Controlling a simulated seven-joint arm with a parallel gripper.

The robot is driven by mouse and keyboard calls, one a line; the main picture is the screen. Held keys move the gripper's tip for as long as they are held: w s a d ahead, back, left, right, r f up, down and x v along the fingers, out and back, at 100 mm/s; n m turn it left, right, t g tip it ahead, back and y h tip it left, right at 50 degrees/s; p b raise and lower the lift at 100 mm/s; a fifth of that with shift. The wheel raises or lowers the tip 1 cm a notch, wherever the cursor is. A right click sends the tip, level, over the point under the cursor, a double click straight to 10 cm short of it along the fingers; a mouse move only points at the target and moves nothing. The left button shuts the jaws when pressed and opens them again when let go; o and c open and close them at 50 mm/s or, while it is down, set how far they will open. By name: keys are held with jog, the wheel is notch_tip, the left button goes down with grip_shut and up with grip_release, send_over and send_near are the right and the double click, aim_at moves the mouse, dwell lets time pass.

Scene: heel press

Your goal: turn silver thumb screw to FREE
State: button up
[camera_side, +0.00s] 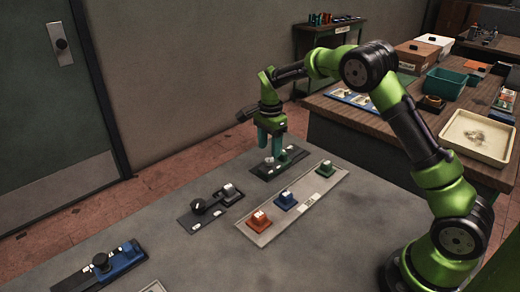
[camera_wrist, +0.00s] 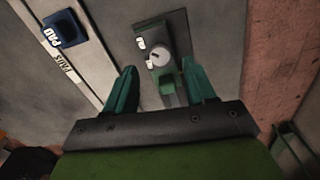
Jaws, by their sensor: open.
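The silver thumb screw (camera_wrist: 157,60) is a round, light knob with a dark mark on its face. It sits on a dark plate (camera_wrist: 173,22) with small white labels, too small to read, and a green block just below it in the wrist view. In the side view the same plate (camera_side: 262,172) lies at the far edge of the grey table. My gripper (camera_side: 270,149) points down over this plate. In the wrist view its two teal fingers are apart, one on each side of the screw. The fingers partly hide the screw in the side view, and contact cannot be told.
A pale strip with red (camera_side: 259,222), blue (camera_side: 286,200) and green (camera_side: 310,182) blocks lies to the right.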

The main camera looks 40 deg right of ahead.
aim_at(269, 160)
jog(key=shift+f, duration=2.1)
jog(key=shift+c, duration=0.3)
grip_shut()
